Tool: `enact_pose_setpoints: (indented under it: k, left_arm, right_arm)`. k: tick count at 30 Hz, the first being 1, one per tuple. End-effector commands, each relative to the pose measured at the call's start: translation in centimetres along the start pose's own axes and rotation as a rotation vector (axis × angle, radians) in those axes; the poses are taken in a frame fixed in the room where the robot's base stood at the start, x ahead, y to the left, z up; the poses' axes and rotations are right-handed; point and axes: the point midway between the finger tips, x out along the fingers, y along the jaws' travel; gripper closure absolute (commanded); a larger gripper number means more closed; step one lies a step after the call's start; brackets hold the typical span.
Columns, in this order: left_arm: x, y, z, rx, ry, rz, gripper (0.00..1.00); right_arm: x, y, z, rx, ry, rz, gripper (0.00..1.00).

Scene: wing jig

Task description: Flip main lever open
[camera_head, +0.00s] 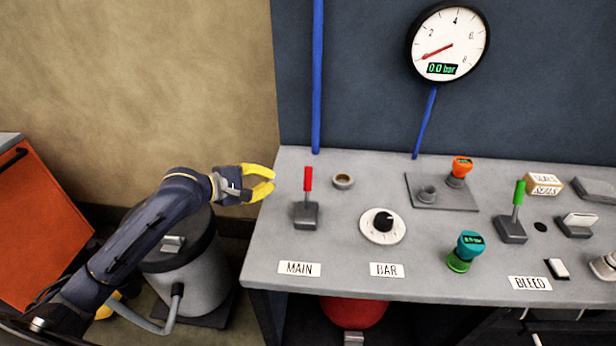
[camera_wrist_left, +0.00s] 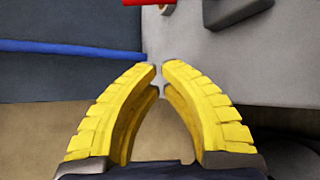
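The main lever is a red handle (camera_head: 308,178) standing upright on a dark grey base (camera_head: 306,215), behind the MAIN label (camera_head: 299,268) at the bench's left end. My left gripper (camera_head: 273,181) has yellow fingers and is left of the red handle, apart from it. In the left wrist view its fingertips (camera_wrist_left: 159,69) lean toward each other with a small gap and nothing between them. The red handle (camera_wrist_left: 145,2) shows there at the top edge, cut off, with its dark base (camera_wrist_left: 236,9) at the upper right. My right gripper is not in view.
A green lever (camera_head: 518,194) stands farther right. A blue pipe (camera_head: 317,80) runs up the wall behind. The gauge (camera_head: 448,42) reads 0.0 bar.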

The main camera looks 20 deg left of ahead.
Motion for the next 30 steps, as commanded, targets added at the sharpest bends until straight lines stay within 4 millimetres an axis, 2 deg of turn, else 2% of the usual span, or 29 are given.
enact_pose_setpoints:
  k: [4, 19, 23, 30]
  left_arm:
    - [0.0, 0.7, 0.7, 0.061, 0.001, 0.008, 1.00]
    - [0.5, 0.8, 0.8, 0.068, 0.001, 0.011, 1.00]
    - [1.8, 0.9, 0.8, 0.067, 0.001, 0.012, 1.00]
    - [5.9, 0.9, 0.8, 0.066, 0.000, 0.012, 1.00]
  right_arm:
    - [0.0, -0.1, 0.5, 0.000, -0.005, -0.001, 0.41]
    - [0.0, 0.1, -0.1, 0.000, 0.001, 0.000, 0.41]
    - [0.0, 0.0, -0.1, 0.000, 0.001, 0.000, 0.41]
    - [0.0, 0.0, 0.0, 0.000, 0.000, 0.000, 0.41]
